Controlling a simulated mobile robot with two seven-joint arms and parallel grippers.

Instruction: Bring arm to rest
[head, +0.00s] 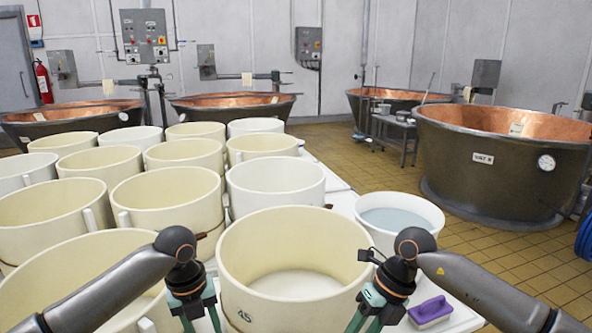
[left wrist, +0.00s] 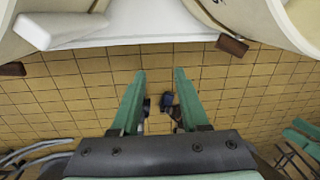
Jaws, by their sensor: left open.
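My left gripper (head: 199,316) hangs pointing down at the bottom of the head view, in front of the cream moulds. In the left wrist view its two green fingers (left wrist: 160,85) are apart with nothing between them, above the tiled floor. My right gripper (head: 368,321) hangs at the bottom of the head view, right of the large front mould and left of a purple brush. Its fingertips are cut off by the frame edge, so its opening cannot be judged. Both arms are bent, their wrists low at the front.
A large cream mould (head: 346,243) marked 45 stands between the grippers, among several others on a white table. A white bucket of pale liquid (head: 400,217) and the purple brush (head: 430,310) are at its right.

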